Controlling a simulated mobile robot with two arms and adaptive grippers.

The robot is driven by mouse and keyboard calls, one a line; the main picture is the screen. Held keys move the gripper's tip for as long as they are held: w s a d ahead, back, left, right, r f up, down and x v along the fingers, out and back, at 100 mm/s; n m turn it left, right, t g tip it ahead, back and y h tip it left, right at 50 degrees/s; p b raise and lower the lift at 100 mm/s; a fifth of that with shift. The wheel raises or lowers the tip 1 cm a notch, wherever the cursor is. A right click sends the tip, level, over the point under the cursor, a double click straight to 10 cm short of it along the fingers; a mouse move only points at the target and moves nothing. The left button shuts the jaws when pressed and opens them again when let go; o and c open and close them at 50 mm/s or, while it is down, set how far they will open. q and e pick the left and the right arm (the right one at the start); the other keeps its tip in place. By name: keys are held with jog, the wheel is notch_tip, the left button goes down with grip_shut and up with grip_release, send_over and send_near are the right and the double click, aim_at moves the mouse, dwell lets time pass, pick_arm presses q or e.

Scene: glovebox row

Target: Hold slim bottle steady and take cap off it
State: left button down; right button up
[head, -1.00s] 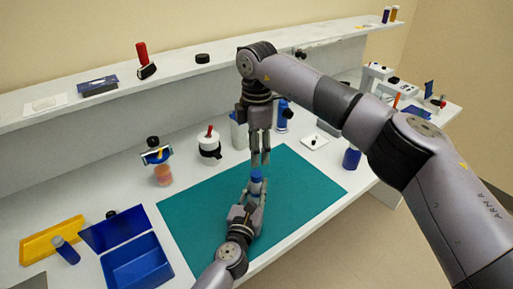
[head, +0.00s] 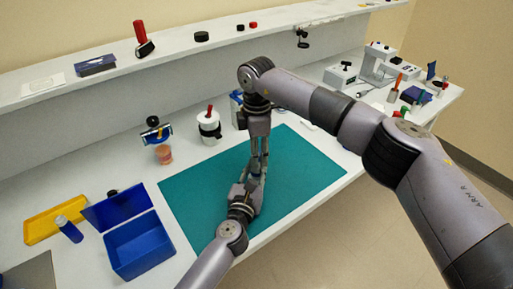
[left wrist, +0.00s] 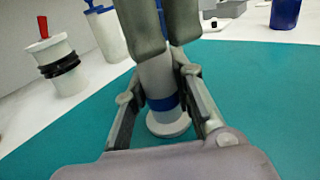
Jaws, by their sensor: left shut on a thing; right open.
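The slim bottle, with a pale grey body, blue band and pale round base, shows in the left wrist view (left wrist: 157,78). My left gripper (head: 248,185) is shut around it low down; its fingers (left wrist: 160,92) lie on both sides. My right gripper (head: 261,158) points down from above, open, its fingertips close over the left gripper. In the left wrist view the right fingers (left wrist: 167,42) straddle the bottle's upper part. The cap is hidden or cannot be told apart; a little blue shows between those fingers. The head view mostly hides the bottle.
The teal mat (head: 308,165) is clear around the grippers. A white jar with a black band (head: 209,128) stands behind it. An open blue box (head: 138,246), yellow tray (head: 54,230) and blue bottle (head: 69,229) are at left. A shelf (head: 176,52) runs along the back.

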pick_arm(q)
jog(key=shift+f, duration=0.1)
pick_arm(e)
jog(key=shift+c, duration=0.3)
grip_shut()
